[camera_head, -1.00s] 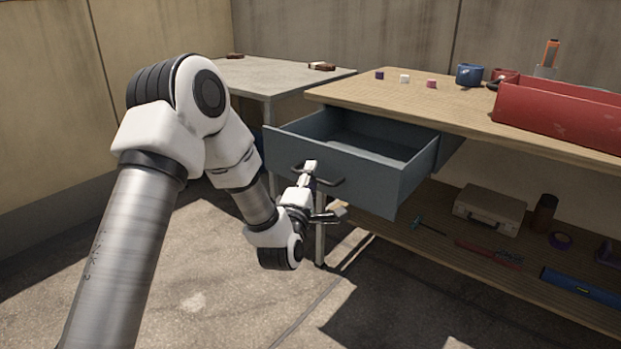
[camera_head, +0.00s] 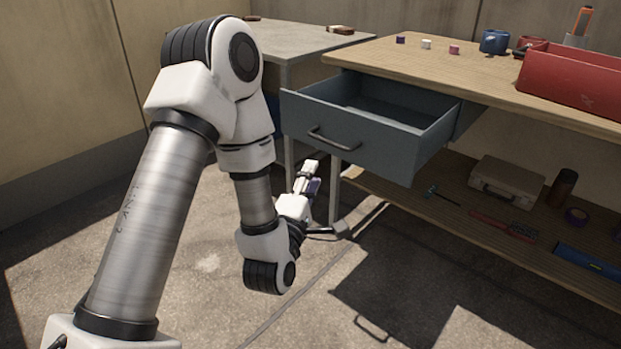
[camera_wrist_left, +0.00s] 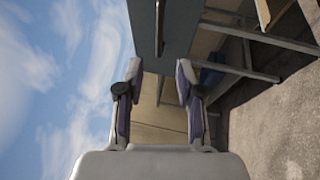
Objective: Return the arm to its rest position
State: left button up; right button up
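My left arm (camera_head: 160,215) reaches in from the left in the head view, bent at the elbow. My left gripper (camera_head: 308,178) is below and in front of the open drawer (camera_head: 350,135), apart from its dark handle (camera_head: 333,138). In the left wrist view the two fingers of my left gripper (camera_wrist_left: 157,80) stand wide apart with nothing between them. The drawer front (camera_wrist_left: 146,30) and its handle (camera_wrist_left: 160,25) show beyond the fingertips. The drawer is blue-grey, pulled out and looks empty inside. My right gripper is in neither view.
The wooden workbench (camera_head: 440,72) carries a red toolbox (camera_head: 575,80), a blue mug (camera_head: 494,41) and small blocks. Its lower shelf (camera_head: 400,196) holds a case (camera_head: 506,181) and tools. A grey table (camera_head: 300,40) stands behind. The floor (camera_head: 210,275) around my arm is clear.

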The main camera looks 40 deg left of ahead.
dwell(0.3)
pick_arm(q)
jog(key=s+d+f+m+g+h, duration=0.2)
jog(key=s+d+f+m+g, duration=0.1)
jog(key=f, duration=0.6)
jog(key=s+d+f+m+g+h+p, duration=0.1)
jog(key=s+d+f+m+g, duration=0.15)
jog(key=f, duration=0.65)
jog(key=s+d+f+m+g+h, duration=0.2)
jog(key=s+f+m+g, duration=0.2)
jog(key=f, duration=0.6)
jog(key=s+d+f+m+g, duration=0.1)
jog(key=s+f+m+g, duration=0.25)
jog(key=s, duration=0.25)
jog(key=s+d+f+m+g+h, duration=0.1)
jog(key=s+f+m+g, duration=0.15)
jog(key=s+m, duration=0.25)
jog(key=s+d+f+m+g, duration=0.1)
jog(key=s+f+m+g, duration=0.25)
jog(key=s, duration=0.25)
notch_tip(320, 180, up, 39)
jog(key=p, duration=3.8)
jog(key=shift+w+f+m, duration=0.2)
jog(key=shift+m, duration=0.15)
